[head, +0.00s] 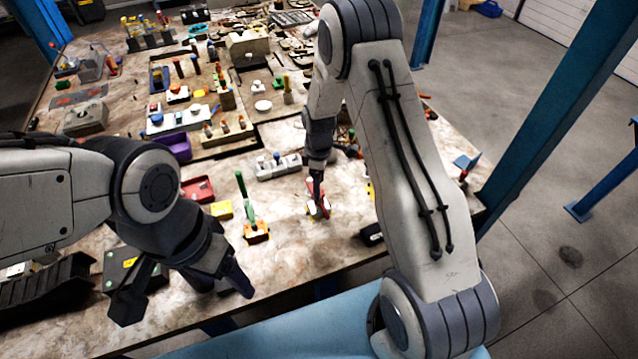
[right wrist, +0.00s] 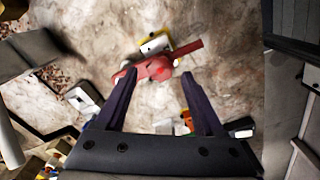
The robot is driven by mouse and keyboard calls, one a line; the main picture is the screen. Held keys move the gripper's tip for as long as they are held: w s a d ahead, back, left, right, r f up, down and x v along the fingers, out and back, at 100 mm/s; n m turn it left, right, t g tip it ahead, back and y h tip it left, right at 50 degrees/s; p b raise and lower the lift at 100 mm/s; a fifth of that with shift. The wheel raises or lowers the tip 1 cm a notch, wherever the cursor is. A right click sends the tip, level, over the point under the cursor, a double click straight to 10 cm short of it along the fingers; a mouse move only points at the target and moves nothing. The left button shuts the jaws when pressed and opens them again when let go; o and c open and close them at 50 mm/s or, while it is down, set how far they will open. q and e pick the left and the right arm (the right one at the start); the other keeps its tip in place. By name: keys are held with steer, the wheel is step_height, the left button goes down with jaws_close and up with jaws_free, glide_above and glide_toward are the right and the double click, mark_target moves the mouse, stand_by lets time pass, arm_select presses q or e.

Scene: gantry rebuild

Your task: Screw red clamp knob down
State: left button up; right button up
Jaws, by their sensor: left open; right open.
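The red clamp (head: 322,211) stands on the workbench below my right gripper (head: 317,188). In the right wrist view the round red clamp knob (right wrist: 160,70) and a red bar (right wrist: 187,50) lie over a white and yellow piece (right wrist: 154,43). My right gripper shows there open (right wrist: 157,77), its two dark fingers on either side of the knob. I cannot tell whether the fingers touch it. My left gripper (head: 188,292) is open and empty over the bench's near left part, away from the clamp.
A green-handled clamp (head: 246,205) on an orange base stands left of the red clamp. A yellow block (head: 221,210), a red tray (head: 197,189) and a grey block with knobs (head: 278,167) are nearby. The bench front between the arms is mostly clear.

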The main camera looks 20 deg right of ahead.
steer(key=shift+f, duration=0.9)
jaws_close()
steer(key=shift+f+m+b, duration=0.1)
steer(key=shift+m+b, duration=0.55)
steer(key=shift+m, duration=0.45)
steer(key=shift+m+b, duration=0.3)
steer(key=shift+m, duration=0.8)
jaws_free()
